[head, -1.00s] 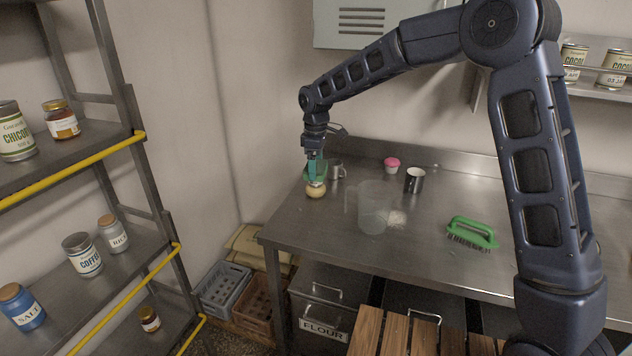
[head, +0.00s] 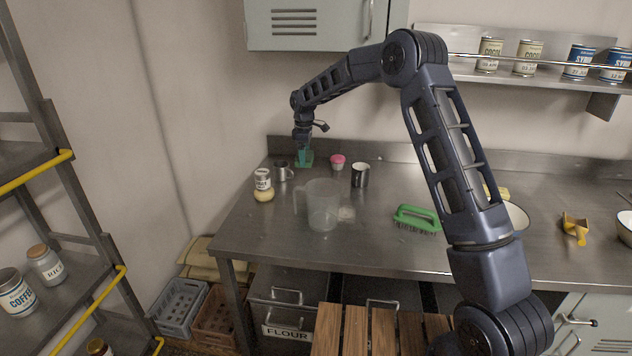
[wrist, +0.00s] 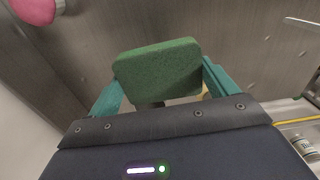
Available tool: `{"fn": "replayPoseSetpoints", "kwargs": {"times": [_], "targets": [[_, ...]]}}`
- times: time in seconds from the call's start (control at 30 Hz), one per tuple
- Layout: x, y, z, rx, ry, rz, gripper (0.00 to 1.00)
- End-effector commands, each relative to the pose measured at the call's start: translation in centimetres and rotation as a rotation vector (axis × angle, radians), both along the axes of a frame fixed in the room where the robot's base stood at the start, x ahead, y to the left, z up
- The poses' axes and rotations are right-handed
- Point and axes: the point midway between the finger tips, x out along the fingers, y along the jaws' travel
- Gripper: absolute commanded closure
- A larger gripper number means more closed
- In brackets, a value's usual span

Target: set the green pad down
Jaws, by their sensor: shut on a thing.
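The green pad (head: 308,159) is at the back left of the steel worktop (head: 270,235), near the wall. In the wrist view the pad (wrist: 158,72) is a rough green block between two teal fingers. My gripper (head: 304,155) is shut on it and points down; it also shows in the wrist view (wrist: 162,88). I cannot tell whether the pad touches the worktop. The fingers partly hide the pad in the head view.
A metal mug (head: 283,171), a labelled jar (head: 263,186), a pink-topped cup (head: 338,161), a black mug (head: 360,176) and a clear jug (head: 322,206) stand nearby. A green brush (head: 417,219) lies further right. The front left worktop is clear.

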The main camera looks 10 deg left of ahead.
Motion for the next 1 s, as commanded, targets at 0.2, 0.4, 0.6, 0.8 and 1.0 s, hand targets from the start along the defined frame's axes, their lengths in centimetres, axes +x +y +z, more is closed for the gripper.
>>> {"fn": "replayPoseSetpoints", "kwargs": {"times": [0.2, 0.4, 0.6, 0.8, 1.0], "targets": [[4.4, -3.1, -2.2, -0.001, -0.001, -0.022, 0.36], [5.5, -3.9, -3.3, -0.002, -0.001, -0.027, 0.36], [5.5, -3.9, -5.9, -0.002, 0.0, -0.027, 0.36], [5.5, -3.9, -7.5, -0.002, -0.001, -0.027, 0.36], [5.5, -3.9, -10.2, -0.002, 0.0, -0.027, 0.36]]}}
